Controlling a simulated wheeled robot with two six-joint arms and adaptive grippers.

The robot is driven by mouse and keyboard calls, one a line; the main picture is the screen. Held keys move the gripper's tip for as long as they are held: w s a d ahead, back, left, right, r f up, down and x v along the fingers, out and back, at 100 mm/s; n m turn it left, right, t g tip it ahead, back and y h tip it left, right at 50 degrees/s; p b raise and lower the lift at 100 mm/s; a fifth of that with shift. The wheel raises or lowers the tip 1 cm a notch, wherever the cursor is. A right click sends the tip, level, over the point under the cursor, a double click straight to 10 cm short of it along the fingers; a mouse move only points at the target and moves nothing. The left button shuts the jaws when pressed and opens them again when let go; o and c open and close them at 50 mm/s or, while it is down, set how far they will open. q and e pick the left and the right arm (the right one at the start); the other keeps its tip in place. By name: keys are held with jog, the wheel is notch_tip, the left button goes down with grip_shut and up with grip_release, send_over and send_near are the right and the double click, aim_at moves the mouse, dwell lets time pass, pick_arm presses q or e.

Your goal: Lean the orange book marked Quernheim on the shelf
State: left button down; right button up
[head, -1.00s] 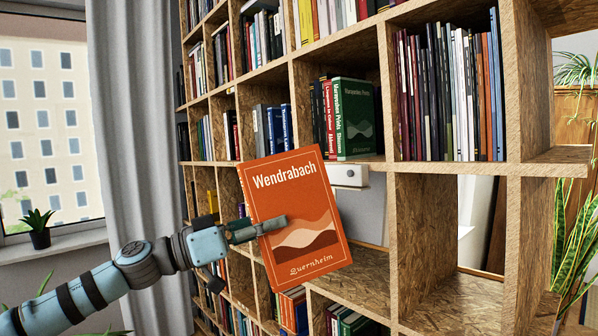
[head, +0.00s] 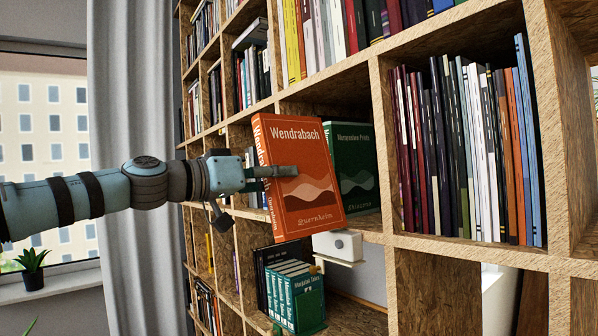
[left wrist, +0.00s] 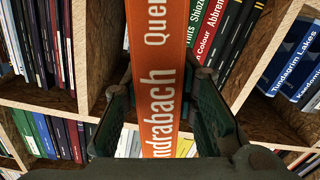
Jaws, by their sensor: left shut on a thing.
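The orange book (head: 308,195) is titled Wendrabach, with Quernheim at its lower edge. My left gripper (head: 285,172) is shut on it and holds it nearly upright, slightly tilted, in front of a shelf compartment. A green book (head: 352,160) stands in that compartment, partly hidden behind the orange one. In the left wrist view the orange book's spine (left wrist: 155,80) stands between the two fingers (left wrist: 160,115). Whether the book touches the shelf board (head: 368,226) cannot be told. My right gripper is not in view.
The OSB bookwall (head: 459,252) fills the middle and right. A tightly filled compartment of upright books (head: 470,150) is to the right. A white box-shaped device (head: 338,245) is just below the held book. Green books (head: 300,298) stand lower down.

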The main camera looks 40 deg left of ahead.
pick_arm(q)
jog(key=shift+w+a+r, duration=0.1)
jog(key=shift+w+a, duration=0.05)
jog(key=shift+w, duration=0.2)
jog(key=shift+s+r, duration=0.1)
jog(key=shift+s, duration=0.05)
jog(key=shift+d+f, duration=0.3)
jog(key=shift+s+d, duration=0.2)
jog(key=shift+w+d, duration=0.1)
jog(key=shift+w, duration=0.05)
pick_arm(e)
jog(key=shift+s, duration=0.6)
pick_arm(q)
jog(key=shift+w, duration=0.1)
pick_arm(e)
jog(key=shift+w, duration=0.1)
